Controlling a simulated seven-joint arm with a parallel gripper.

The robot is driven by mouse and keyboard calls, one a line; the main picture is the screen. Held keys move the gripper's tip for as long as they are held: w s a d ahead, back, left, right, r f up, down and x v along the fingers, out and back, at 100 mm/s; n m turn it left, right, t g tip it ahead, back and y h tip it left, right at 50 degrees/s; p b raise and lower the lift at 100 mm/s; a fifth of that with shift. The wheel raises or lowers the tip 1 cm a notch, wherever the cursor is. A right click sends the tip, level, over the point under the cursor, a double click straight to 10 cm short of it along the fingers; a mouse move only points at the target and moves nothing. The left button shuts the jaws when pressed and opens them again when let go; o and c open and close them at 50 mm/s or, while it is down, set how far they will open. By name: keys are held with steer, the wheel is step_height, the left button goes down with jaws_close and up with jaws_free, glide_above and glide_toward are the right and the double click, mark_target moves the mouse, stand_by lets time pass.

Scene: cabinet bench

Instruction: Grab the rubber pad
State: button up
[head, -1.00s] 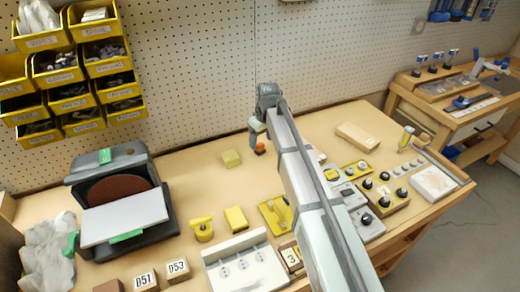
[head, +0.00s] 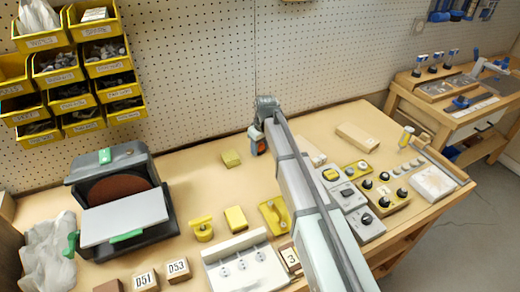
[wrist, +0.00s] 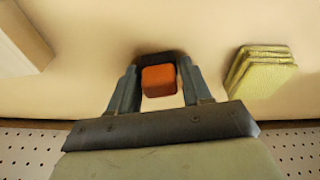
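A small orange-red block (wrist: 159,81), which I take to be the rubber pad, sits between the two fingers of my gripper (wrist: 160,84) in the wrist view. The fingers flank it closely on both sides; whether they press on it I cannot tell. In the head view the orange block (head: 261,147) shows partly, with my gripper (head: 258,143) down around it near the back of the bench. A dark shadow lies on the bench just beyond it in the wrist view.
A yellow-green stack of pads (head: 231,158) lies left of my gripper, and right of it in the wrist view (wrist: 260,70). A wooden block (head: 357,136) and control boxes (head: 367,222) stand to the right. The pegboard (head: 200,90) rises behind. A sander (head: 118,200) is at left.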

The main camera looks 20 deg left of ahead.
steer(key=c, duration=0.6)
steer(key=shift+c, duration=0.2)
